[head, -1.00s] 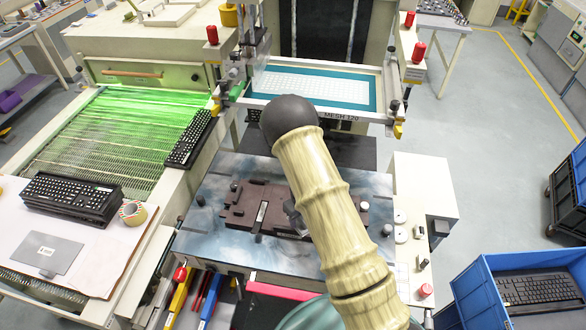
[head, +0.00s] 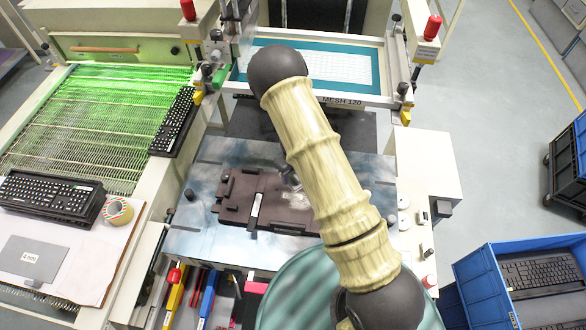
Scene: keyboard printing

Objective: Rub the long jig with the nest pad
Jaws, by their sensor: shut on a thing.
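The long jig (head: 238,206), a dark brown plate with cut-outs and a pale metal bar across it, lies flat on the blue-grey marbled plate of the printing machine. Its right part is hidden behind my arm. My gripper (head: 292,180) shows only as a small grey piece at the left edge of my arm, low over the jig's right half. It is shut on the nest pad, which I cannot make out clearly. A whitish patch shows on the jig just below the gripper; I cannot tell whether it is pad or smear.
A screen frame (head: 250,80) hangs behind the jig. A drying rack (head: 90,105) with a keyboard (head: 172,122) is on the left. More keyboards (head: 48,194) and a tape roll (head: 117,211) lie on the left bench. A blue crate (head: 488,290) holds keyboards at right. Coloured-handled tools (head: 207,298) lie in front.

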